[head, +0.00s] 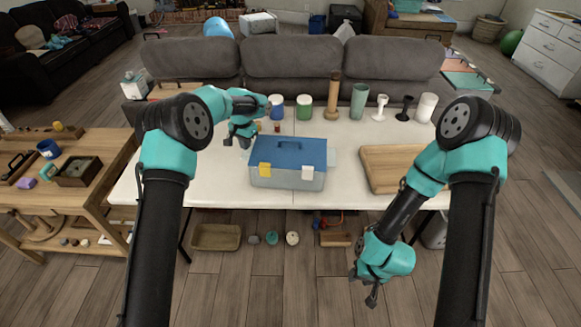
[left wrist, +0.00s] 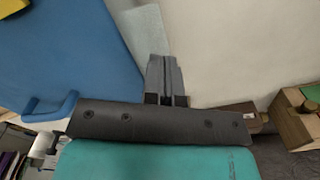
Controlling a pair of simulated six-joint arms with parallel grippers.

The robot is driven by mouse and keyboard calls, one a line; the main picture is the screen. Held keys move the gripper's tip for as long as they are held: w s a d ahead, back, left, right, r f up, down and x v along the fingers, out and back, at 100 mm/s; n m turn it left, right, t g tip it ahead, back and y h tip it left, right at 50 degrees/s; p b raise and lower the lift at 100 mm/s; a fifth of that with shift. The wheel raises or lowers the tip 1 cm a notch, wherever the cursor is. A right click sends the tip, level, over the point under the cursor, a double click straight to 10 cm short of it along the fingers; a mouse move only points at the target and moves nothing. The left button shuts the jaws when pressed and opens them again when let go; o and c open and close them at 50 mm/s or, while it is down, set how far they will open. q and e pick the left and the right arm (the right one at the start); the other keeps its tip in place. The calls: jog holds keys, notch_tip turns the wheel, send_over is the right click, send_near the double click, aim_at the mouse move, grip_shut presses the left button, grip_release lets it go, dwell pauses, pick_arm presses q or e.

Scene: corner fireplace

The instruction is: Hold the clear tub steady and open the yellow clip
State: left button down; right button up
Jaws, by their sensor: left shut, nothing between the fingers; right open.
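My left gripper (head: 236,143) is shut and empty, beside the tub's back left. In the left wrist view, its shut fingers (left wrist: 165,78) point at the table next to the blue lid (left wrist: 70,50). My right gripper (head: 371,298) is open and empty, low in front of the table at the right.
A wooden board (head: 388,168) lies to the right of the tub. Jars, a tall wooden piece (head: 333,95) and candle holders stand along the table's back edge. A wooden side table (head: 75,185) with small things stands at the left.

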pick_arm(q)
jog(key=shift+f, duration=0.65)
pick_arm(e)
jog(key=shift+o, duration=0.3)
